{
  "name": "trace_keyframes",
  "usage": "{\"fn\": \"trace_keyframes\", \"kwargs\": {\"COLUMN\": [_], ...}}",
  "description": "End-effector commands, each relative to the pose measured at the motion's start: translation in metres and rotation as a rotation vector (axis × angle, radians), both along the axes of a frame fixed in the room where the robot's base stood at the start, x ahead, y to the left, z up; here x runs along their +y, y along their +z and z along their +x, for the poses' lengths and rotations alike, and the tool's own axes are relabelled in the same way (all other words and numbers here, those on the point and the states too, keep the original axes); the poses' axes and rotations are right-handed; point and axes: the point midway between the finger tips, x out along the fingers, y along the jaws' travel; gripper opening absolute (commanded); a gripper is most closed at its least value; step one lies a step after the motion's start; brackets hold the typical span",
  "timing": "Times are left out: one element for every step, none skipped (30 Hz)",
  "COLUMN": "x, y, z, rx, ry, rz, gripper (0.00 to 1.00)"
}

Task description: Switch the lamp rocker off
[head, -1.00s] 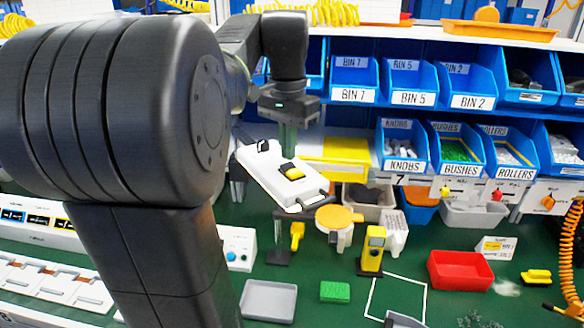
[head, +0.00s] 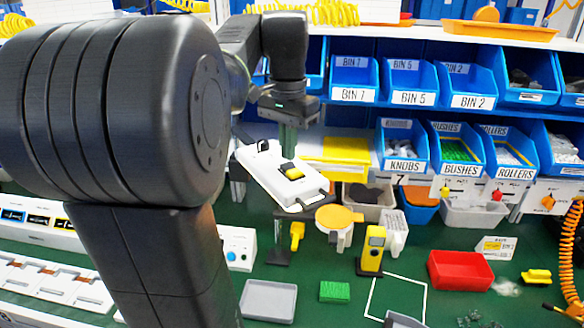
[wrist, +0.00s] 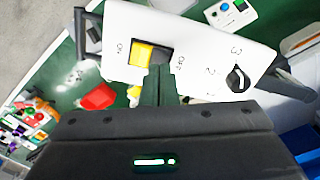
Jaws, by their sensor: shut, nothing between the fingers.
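A white control box (head: 268,183) on a stand holds the lamp rocker (head: 293,171), which is part yellow and part dark. In the wrist view the rocker (wrist: 150,54) has its yellow half toward the ON mark and its dark half toward the OFF mark. A black rotary knob (wrist: 237,78) with number marks sits to its right on the same face. My gripper (head: 288,152) is shut and empty, with its tips just over the rocker. In the wrist view my gripper (wrist: 160,70) overlaps the dark half's lower edge; contact cannot be told.
Handles stick out at the box's ends. Blue bins (head: 402,146) line the shelf behind on the right. A yellow device (head: 373,250), an orange-topped container (head: 338,217) and a red tray (head: 460,270) stand on the green bench. My arm hides much of the left.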

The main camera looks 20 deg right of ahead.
Motion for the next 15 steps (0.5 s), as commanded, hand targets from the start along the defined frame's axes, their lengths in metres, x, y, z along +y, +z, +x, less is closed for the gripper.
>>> {"fn": "trace_keyframes", "kwargs": {"x": [0.0000, 0.0001, 0.0001, 0.0001, 0.0001, 0.0001, 0.0001, 0.0000, 0.0000, 0.0000, 0.0000, 0.0000, 0.0000, 0.0000, 0.0000], "y": [-0.0012, -0.0017, -0.0023, -0.0028, -0.0033, -0.0039, -0.0043, -0.0048, -0.0054, -0.0059, -0.0063, -0.0069, -0.0073, -0.0078, -0.0084], "z": [0.0000, 0.0000, 0.0000, 0.0000, 0.0000, 0.0000, 0.0000, -0.0001, -0.0001, -0.0001, -0.0001, -0.0001, -0.0001, -0.0001, -0.0001], "rx": [0.000, 0.000, 0.000, 0.000, 0.000, 0.000, 0.000, 0.000, 0.000, 0.000, 0.000, 0.000, 0.000, 0.000, 0.000], "ry": [0.000, 0.000, 0.000, 0.000, 0.000, 0.000, 0.000, 0.000, 0.000, 0.000, 0.000, 0.000, 0.000, 0.000, 0.000], "rz": [0.000, 0.000, 0.000, 0.000, 0.000, 0.000, 0.000, 0.000, 0.001, 0.001, 0.001, 0.001, 0.001, 0.001, 0.001], "gripper": [0.00, 0.00, 0.00, 0.00, 0.00, 0.00, 0.00, 0.00, 0.00, 0.00, 0.00, 0.00, 0.00, 0.00, 0.00]}}
